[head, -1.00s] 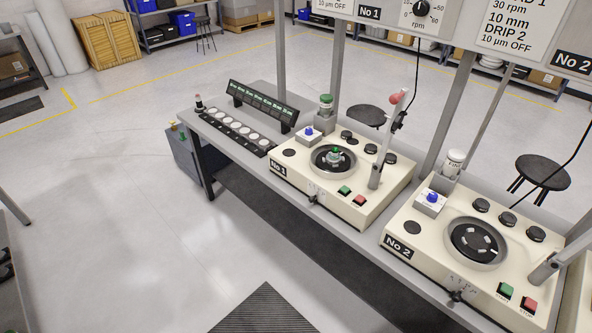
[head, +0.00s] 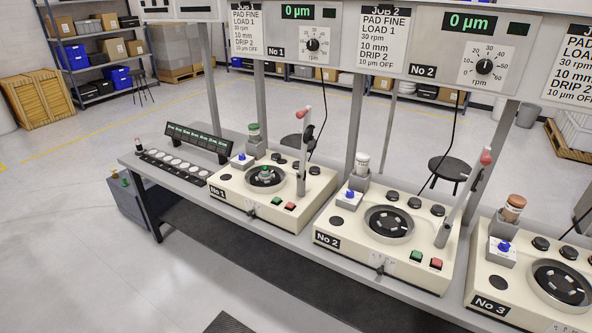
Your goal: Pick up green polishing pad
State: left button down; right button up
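I cannot make out a green polishing pad for certain. On machine No 1 (head: 284,217), a small green-topped piece (head: 265,171) sits in the middle of the dark round platter. Neither of my grippers is in view.
Machine No 2 (head: 370,262) and machine No 3 (head: 519,300) stand further right on the grey bench. A row of white discs (head: 172,164) lies at its left end. A dark stool (head: 450,168) stands behind the bench. Floor to the front left is clear.

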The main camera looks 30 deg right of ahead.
aim_at(265, 173)
jog(key=z, duration=0.65)
jog(key=i, duration=0.6)
jog(key=z, duration=0.6)
jog(key=i, duration=0.75)
jog(key=u, duration=0.8)
jog(key=i, duration=0.6)
jog(key=u, duration=0.65)
